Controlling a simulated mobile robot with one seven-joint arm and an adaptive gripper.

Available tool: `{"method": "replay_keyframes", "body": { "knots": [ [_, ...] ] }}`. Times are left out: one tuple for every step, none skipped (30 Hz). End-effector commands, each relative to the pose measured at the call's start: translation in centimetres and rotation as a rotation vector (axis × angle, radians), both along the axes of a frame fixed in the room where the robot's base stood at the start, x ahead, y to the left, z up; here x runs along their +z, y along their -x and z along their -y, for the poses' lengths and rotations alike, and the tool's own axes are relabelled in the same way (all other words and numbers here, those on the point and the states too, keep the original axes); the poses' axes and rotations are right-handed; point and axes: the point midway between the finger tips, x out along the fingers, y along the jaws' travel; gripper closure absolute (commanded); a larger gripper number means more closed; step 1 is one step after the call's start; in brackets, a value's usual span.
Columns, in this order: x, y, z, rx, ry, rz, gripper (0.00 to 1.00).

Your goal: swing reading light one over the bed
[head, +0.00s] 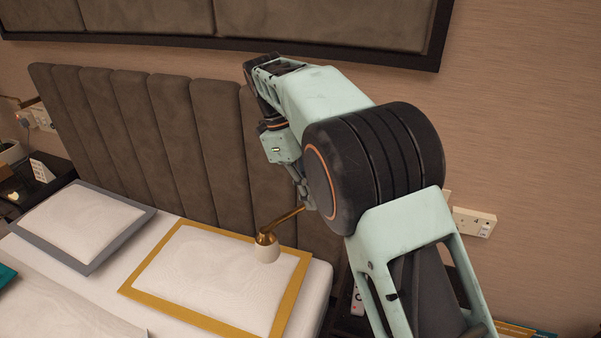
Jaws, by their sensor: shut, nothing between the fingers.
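A reading light with a brass arm and a small pale shade (267,248) reaches out over the near-right pillow of the bed (318,290). Its brass arm runs up and right until my arm hides it, so its wall mount is out of sight. My gripper (307,200) points down beside the brass arm's hidden end, in front of the headboard. It is small and partly covered by my wrist and forearm. It is shut with nothing held. I cannot tell whether it touches the light's arm.
A brown padded headboard (130,110) stands behind the bed. A gold-edged pillow (200,270) and a grey-edged pillow (85,225) lie on it. A dark nightstand (50,180) is at the left. Wall sockets (473,222) and a dark nightstand surface are at the right.

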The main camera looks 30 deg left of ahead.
Motion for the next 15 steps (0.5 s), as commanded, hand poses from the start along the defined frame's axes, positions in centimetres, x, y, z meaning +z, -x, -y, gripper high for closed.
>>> {"method": "replay_keyframes", "body": {
  "knots": [
    [0.8,-0.2,-0.3,0.000,-0.002,0.002,1.00],
    [1.2,-0.2,-0.5,-0.001,-0.001,0.001,1.00],
    [1.8,-0.3,-0.7,0.000,-0.002,0.002,1.00],
    [2.2,-0.4,-0.8,-0.001,-0.001,0.001,1.00],
    [2.6,-0.4,-0.9,-0.001,-0.001,0.001,1.00],
    [3.1,-0.5,-1.1,0.000,0.000,0.001,1.00],
    [3.5,-0.5,-1.2,0.001,-0.002,0.002,1.00],
    [3.9,-0.5,-1.3,0.000,0.000,0.001,1.00],
    [4.3,-0.6,-1.5,0.000,0.000,0.001,1.00],
    [4.6,-0.7,-1.6,0.000,0.000,0.000,1.00],
    [4.8,-0.7,-1.6,0.000,0.000,0.000,1.00],
    [5.1,-0.8,-1.8,0.000,-0.001,0.001,1.00],
    [5.3,-0.8,-1.8,0.000,0.000,0.000,1.00],
    [5.5,-0.8,-1.9,0.000,0.000,-0.001,1.00],
    [5.7,-0.8,-1.9,0.000,0.000,-0.001,1.00]
  ]
}}
